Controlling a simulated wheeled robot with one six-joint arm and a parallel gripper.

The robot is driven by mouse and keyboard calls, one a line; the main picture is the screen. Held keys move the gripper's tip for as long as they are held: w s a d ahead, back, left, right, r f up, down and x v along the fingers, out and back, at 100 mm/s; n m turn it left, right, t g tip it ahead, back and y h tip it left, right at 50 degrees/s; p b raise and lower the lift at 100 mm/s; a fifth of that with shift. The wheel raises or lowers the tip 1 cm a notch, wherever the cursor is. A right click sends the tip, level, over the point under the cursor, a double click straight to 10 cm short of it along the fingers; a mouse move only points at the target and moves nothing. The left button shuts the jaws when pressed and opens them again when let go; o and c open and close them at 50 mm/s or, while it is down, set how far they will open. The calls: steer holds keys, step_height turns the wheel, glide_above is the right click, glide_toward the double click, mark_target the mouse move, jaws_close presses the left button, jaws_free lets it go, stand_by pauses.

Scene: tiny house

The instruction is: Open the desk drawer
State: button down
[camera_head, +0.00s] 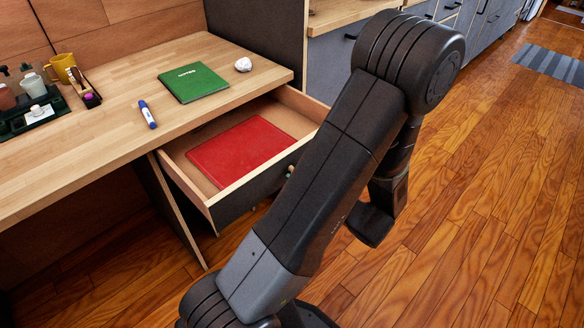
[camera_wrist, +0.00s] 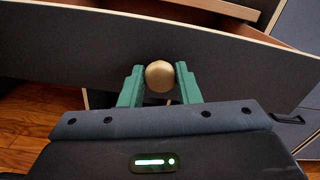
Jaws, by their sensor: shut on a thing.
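The desk drawer (camera_head: 190,184) is pulled out from under the wooden desk top (camera_head: 108,104), with its inside in plain view. A red book or folder (camera_head: 240,152) lies flat in it. In the wrist view the dark drawer front (camera_wrist: 60,50) spans the picture, with a round brass-coloured knob (camera_wrist: 159,76) near the middle. My gripper (camera_wrist: 160,78) has its green fingers on both sides of the knob and is shut on it. In the head view my arm hides the right part of the drawer front and most of the gripper.
On the desk lie a green notebook (camera_head: 193,82), a blue marker (camera_head: 147,114) and a crumpled white ball (camera_head: 243,64). A yellow mug (camera_head: 62,68) and a dark tray of bottles (camera_head: 38,112) stand at the left. Wooden floor (camera_head: 480,200) is clear at the right.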

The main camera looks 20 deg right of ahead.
steer(key=shift+s+d, duration=0.15)
steer(key=shift+s, duration=0.2)
steer(key=c, duration=1.1)
jaws_free()
steer(key=shift+o, duration=0.2)
steer(key=p+v, duration=0.2)
steer(key=v, duration=1.1)
steer(key=shift+s, duration=0.4)
steer(key=shift+d, duration=0.1)
steer(key=b+x, duration=0.2)
steer(key=x, duration=1.2)
steer(key=shift+f, duration=0.1)
